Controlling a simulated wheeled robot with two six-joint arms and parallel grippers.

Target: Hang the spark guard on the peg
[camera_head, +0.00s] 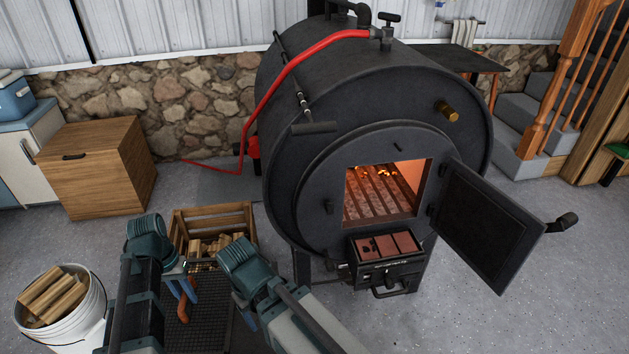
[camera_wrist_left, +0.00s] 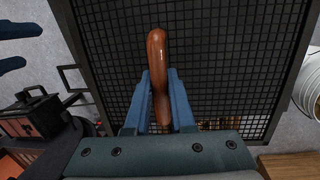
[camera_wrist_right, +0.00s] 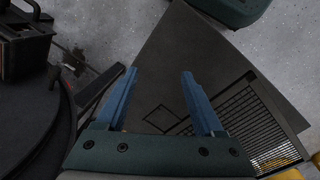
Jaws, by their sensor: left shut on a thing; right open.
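The spark guard, a black mesh panel in a dark frame, shows in the left wrist view (camera_wrist_left: 215,60) and at the bottom of the head view (camera_head: 205,318). My left gripper (camera_wrist_left: 160,75) is shut on its brown handle (camera_wrist_left: 157,45); the handle also shows in the head view (camera_head: 184,308). A small dark peg (camera_head: 398,146) sticks out of the stove front above the firebox opening; a brass stub (camera_head: 447,110) sits higher to the right. I cannot tell which is the task's peg.
The barrel stove (camera_head: 330,90) has its door (camera_head: 490,225) swung open to the right, over a glowing fire. A wooden crate of logs (camera_head: 213,212) stands behind my grippers. A white bucket of wood (camera_head: 85,325) is at the left. Floor at the right is clear.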

